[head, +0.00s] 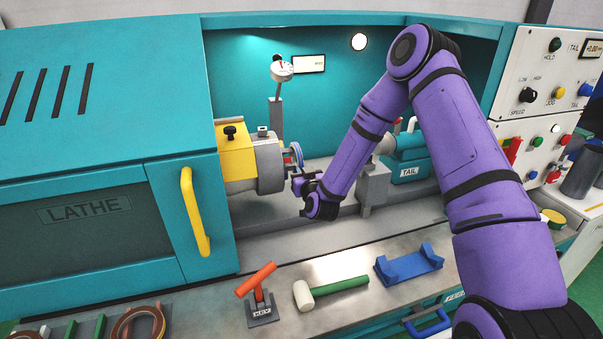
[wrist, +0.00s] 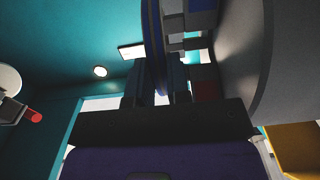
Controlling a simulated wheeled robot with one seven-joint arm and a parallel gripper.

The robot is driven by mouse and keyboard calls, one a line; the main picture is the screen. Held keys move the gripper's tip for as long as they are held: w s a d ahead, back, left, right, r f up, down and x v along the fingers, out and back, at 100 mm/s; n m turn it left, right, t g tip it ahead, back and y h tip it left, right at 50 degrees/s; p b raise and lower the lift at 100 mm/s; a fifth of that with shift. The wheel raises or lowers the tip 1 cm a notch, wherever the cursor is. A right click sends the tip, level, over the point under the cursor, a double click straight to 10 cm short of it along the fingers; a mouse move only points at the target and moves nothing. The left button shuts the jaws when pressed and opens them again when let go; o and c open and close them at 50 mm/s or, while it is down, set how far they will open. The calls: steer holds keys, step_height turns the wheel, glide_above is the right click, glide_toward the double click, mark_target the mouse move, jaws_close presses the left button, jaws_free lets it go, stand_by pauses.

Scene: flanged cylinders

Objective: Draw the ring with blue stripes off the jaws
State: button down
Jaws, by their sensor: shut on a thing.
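The ring with blue stripes (head: 297,155) stands on edge at the front of the lathe's grey chuck (head: 268,166). In the wrist view the ring (wrist: 152,35) is seen edge-on, with stepped jaws (wrist: 175,24) reaching toward it from the chuck face (wrist: 245,50). A gap shows between ring and chuck face. Whether the ring is still around the jaw tips is hidden. My gripper (head: 303,180) is at the ring's lower edge. In the wrist view my gripper's fingers (wrist: 158,88) are on either side of the rim, shut on it.
The tailstock (head: 405,155) stands to the right, behind my arm. A dial gauge (head: 282,72) rises behind the chuck. A yellow-handled door (head: 195,212) is at the left. A mallet (head: 330,290), a red-handled lever (head: 259,290) and a blue cradle (head: 409,264) occupy the front ledge.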

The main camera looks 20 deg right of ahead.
steer(key=shift+d+r+g, duration=0.1)
steer(key=shift+d+g, duration=0.2)
steer(key=shift+d, duration=0.15)
stand_by(0.7)
stand_by(0.4)
steer(key=shift+d, duration=1.25)
